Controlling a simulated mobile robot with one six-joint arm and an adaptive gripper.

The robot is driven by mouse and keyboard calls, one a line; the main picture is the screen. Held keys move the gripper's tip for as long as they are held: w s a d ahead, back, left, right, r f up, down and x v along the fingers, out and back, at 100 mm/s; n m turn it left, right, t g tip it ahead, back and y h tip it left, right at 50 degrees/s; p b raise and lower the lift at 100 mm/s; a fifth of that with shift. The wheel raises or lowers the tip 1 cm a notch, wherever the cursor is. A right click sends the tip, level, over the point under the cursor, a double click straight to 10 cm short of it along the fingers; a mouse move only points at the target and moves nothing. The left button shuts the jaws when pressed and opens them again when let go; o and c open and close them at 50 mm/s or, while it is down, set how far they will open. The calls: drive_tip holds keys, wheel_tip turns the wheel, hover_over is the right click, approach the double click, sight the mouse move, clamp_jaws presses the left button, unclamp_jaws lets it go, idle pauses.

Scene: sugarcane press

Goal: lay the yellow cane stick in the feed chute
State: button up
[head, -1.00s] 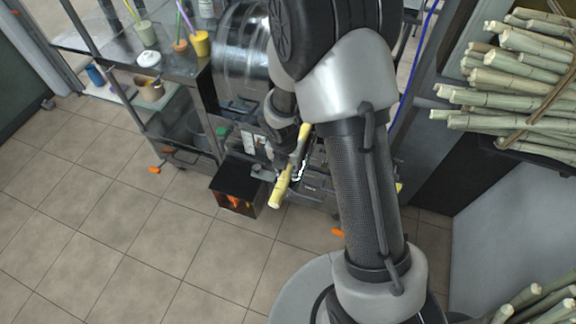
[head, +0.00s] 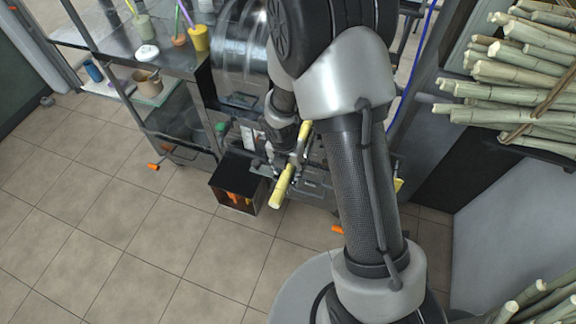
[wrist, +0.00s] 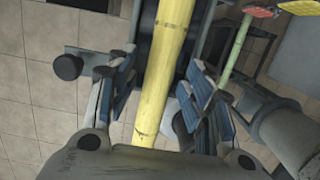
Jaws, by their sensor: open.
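The yellow cane stick (head: 282,188) lies slanting in front of the press in the head view. In the wrist view the stick (wrist: 165,62) runs lengthwise between my two blue-padded fingers, with a gap on each side. My gripper (head: 291,166) is open around the stick; the fingers also show spread in the wrist view (wrist: 158,82). A dark metal part lies under or behind the stick in the wrist view. I cannot make out the feed chute clearly or tell whether the stick rests in it; my gripper and arm hide part of that area.
The press with its shiny drum (head: 238,62) stands behind my gripper. A dark open box (head: 237,186) with orange inside sits low beside it. A metal table (head: 172,66) with cups is at left. Stacked green canes (head: 520,75) fill the right.

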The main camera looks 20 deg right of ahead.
drive_tip(key=shift+r, duration=0.1)
wheel_tip(320, 180, up, 12)
drive_tip(key=s+a, duration=0.1)
drive_tip(key=shift+s, duration=0.35)
drive_tip(key=shift+a, duration=0.1)
drive_tip(key=s+d+r+m+t, duration=0.1)
drive_tip(key=s+r+m, duration=0.3)
drive_tip(key=r+m, duration=0.2)
drive_tip(key=s+d+r+m, duration=0.1)
drive_tip(key=s+r+m, duration=0.3)
drive_tip(key=r+m, duration=0.25)
drive_tip(key=s+r+m+t+y, duration=0.1)
drive_tip(key=s+r+m, duration=0.4)
drive_tip(key=s+m, duration=0.6)
drive_tip(key=m+t, duration=0.1)
drive_tip(key=m, duration=0.4)
drive_tip(key=shift+s+a, duration=0.35)
drive_tip(key=shift+s, duration=0.05)
